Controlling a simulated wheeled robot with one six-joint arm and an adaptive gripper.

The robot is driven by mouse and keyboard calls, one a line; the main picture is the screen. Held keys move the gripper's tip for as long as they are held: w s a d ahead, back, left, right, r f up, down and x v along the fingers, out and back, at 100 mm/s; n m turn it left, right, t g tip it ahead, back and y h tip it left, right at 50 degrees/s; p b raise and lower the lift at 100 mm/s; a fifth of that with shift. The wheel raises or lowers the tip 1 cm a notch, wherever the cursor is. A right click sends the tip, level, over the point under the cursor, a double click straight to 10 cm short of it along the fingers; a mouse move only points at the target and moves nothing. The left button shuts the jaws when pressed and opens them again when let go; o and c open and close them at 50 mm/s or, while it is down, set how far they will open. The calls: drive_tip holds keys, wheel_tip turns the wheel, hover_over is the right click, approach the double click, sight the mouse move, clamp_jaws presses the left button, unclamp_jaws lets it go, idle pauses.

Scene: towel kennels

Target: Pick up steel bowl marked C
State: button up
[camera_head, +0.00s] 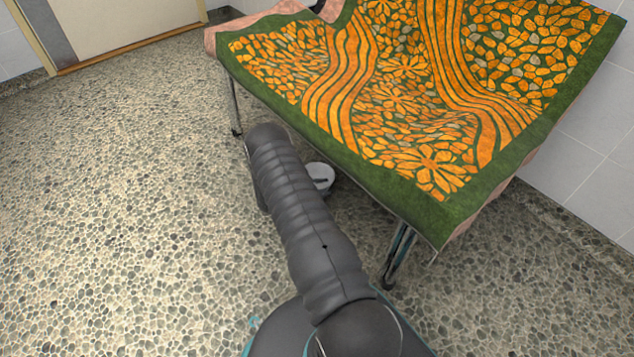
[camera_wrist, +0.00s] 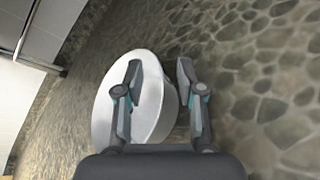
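A pale, round steel bowl (camera_wrist: 103,105) shows in the wrist view, behind and to the left of my fingers. No letter C can be read on it. My gripper (camera_wrist: 158,66) is open, its two dark fingers apart. The left finger overlaps the bowl, and the bowl's right edge shows between the fingers. I cannot tell whether either finger touches it. In the head view a small pale round thing (camera_head: 320,174), which looks like the bowl, sits low by the table, partly hidden by my arm. My gripper is hidden there.
A table (camera_head: 234,105) covered by a green and orange patterned towel (camera_head: 395,100) stands at the right, with metal legs near my arm. A pink cloth (camera_head: 262,22) shows under the towel. Pebbled floor (camera_head: 110,190) is clear at the left. A door (camera_head: 120,20) is at the back.

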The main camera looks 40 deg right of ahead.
clamp_jaws()
idle(0.3)
